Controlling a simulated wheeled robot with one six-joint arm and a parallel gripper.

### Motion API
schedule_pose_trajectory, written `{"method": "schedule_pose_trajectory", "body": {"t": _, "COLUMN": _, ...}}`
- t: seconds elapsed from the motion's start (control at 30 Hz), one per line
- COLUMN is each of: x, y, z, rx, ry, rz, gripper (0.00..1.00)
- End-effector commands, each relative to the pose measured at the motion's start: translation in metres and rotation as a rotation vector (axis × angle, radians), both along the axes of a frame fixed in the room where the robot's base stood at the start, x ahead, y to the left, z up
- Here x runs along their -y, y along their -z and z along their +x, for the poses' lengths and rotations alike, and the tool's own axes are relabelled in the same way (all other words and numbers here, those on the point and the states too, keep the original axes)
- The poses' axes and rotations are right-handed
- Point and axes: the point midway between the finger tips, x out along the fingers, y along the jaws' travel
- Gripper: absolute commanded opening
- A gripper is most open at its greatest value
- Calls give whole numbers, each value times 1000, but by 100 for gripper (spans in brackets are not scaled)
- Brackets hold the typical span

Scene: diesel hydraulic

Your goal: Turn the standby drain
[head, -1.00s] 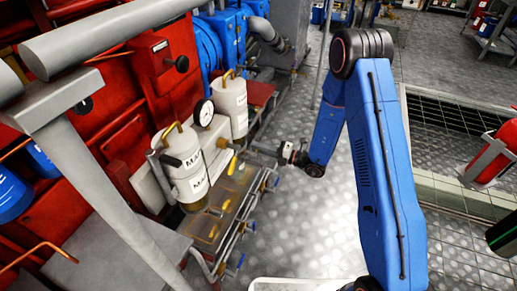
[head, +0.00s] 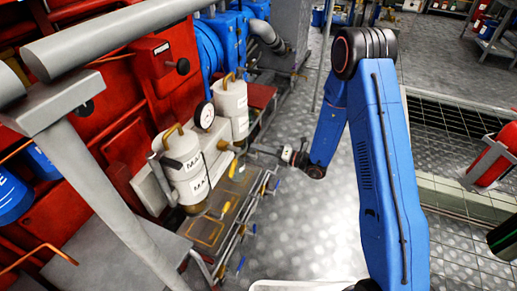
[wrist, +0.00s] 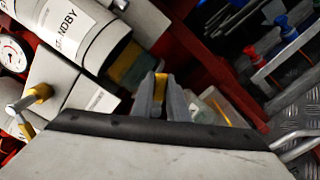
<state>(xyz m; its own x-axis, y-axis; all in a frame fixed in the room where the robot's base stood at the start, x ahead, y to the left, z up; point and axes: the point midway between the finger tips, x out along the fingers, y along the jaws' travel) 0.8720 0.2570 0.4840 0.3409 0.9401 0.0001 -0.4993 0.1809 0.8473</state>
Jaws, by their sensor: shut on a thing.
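The standby canister (wrist: 78,25), white with a STANDBY label, is at the upper left of the wrist view. In the head view I take it to be the rear white canister (head: 231,108). A small yellow drain handle (wrist: 160,82) sits below it, between the fingertips of my gripper (wrist: 160,92). My gripper is shut on this handle; the fingers hide most of it. In the head view my gripper (head: 252,150) reaches left toward the canister's lower end, and its contact with the handle is too small to make out.
The front white canister (head: 184,166) stands nearer. A gauge (head: 204,114) sits between the two canisters. A tray (head: 207,232) and pipes with blue and red handles lie below. Grey railings (head: 110,45) cross the left side. The metal floor (head: 310,220) to the right is clear.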

Motion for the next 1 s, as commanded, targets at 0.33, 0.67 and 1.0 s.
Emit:
{"method": "schedule_pose_trajectory", "body": {"t": 0.33, "x": 1, "y": 1, "z": 0, "rx": -2, "ry": 1, "rz": -1, "gripper": 33}}
{"method": "schedule_pose_trajectory", "body": {"t": 0.67, "x": 12, "y": 1, "z": -4, "rx": -2, "ry": 2, "rz": 0, "gripper": 33}}
{"method": "schedule_pose_trajectory", "body": {"t": 1.0, "x": 68, "y": 1, "z": -23, "rx": -2, "ry": 5, "rz": -1, "gripper": 33}}
